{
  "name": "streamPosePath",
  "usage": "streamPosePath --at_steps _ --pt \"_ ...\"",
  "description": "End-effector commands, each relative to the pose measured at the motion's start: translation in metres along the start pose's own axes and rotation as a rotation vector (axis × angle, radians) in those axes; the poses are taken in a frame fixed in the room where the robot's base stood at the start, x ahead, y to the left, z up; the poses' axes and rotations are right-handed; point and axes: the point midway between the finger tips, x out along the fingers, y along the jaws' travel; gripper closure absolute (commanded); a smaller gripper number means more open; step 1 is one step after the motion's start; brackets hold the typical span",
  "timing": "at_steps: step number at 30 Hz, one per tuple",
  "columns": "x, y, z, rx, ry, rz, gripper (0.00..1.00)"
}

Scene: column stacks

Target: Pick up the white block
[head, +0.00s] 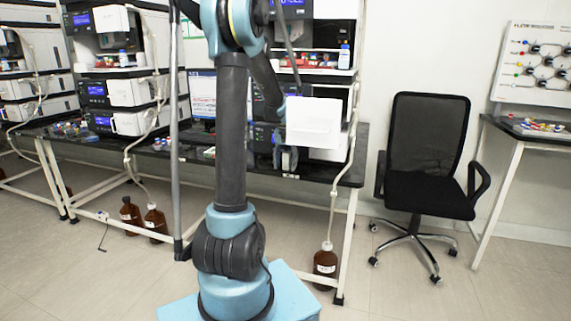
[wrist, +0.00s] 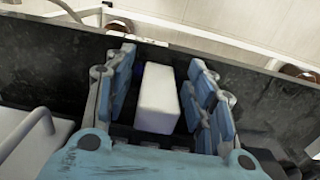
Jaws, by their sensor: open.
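The white block (wrist: 158,98) stands out in the wrist view as a pale, upright-looking box with a lit top. It lies between the two blue-padded fingers of my gripper (wrist: 161,80), with a visible gap on either side. The fingers are spread and not closed on it. In the head view my arm reaches over the dark bench toward the right stack. I cannot clearly make out the block or the fingertips there.
The dark bench (wrist: 40,65) has its far edge just beyond the fingers. In the head view, a white instrument box (head: 313,122) juts out near my arm. Brown bottles (head: 325,262) stand on the floor. A black chair (head: 428,160) is at the right, with open floor in front.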

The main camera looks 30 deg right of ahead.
Motion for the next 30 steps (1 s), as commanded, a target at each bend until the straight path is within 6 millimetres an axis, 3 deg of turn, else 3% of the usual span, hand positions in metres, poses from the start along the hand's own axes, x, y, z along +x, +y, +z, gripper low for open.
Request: streamPosePath --at_steps 8,13,14,25,30 --pt "0.003 0.000 0.000 0.000 0.000 0.000 0.50" --pt "0.003 0.000 0.000 0.000 0.000 0.000 0.86" --pt "0.003 0.000 0.000 0.000 0.000 0.000 0.87" --pt "0.002 0.000 0.000 0.000 0.000 0.000 0.87" --pt "-0.012 0.000 0.000 0.000 0.000 0.000 0.87"
